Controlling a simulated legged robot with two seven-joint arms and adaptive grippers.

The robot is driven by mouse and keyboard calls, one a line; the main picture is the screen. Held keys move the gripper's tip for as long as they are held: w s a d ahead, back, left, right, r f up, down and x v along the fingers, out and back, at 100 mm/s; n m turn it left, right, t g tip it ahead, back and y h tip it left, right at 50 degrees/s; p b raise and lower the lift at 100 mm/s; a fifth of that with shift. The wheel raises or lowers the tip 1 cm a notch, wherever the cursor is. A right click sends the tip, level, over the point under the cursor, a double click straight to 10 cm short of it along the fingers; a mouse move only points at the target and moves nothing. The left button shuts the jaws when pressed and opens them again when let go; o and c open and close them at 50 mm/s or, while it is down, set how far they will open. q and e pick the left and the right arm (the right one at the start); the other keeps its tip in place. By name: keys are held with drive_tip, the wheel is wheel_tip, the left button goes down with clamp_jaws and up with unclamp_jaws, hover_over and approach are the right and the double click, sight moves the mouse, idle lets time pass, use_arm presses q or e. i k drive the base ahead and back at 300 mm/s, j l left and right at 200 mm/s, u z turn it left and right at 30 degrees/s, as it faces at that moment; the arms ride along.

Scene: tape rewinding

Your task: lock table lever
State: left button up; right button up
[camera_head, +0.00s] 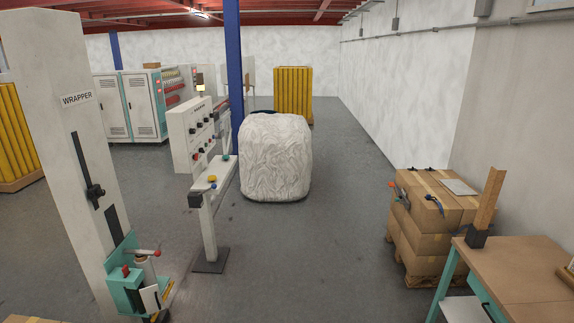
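I cannot tell for sure which part is the table lever. A teal and white carriage (127,285) sits low on the white wrapper column (62,130) at the left. A small rod with a red ball end (158,253) sticks out of its top. A black handle (95,192) is higher on the column. A grey stand (208,225) with a yellow knob (212,179) and a green knob (226,157) stands in the middle. A teal-legged table (520,268) is at the right, with no lever clear on it. Neither of my grippers shows.
A white control panel (190,135) is behind the stand. A large wrapped bale (275,155) stands beyond. Stacked cardboard boxes (412,222) with tools on top are on a pallet at the right. The grey floor (310,260) between stand and boxes is clear.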

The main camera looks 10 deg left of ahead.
sight(213, 185)
drive_tip(key=i+l+u, duration=0.15)
drive_tip(key=i+u, duration=0.25)
drive_tip(key=i+l+u, duration=0.35)
drive_tip(key=i, duration=0.2)
drive_tip(key=i+l+u, duration=0.4)
drive_tip(key=i+u, duration=0.1)
drive_tip(key=i, duration=2.2)
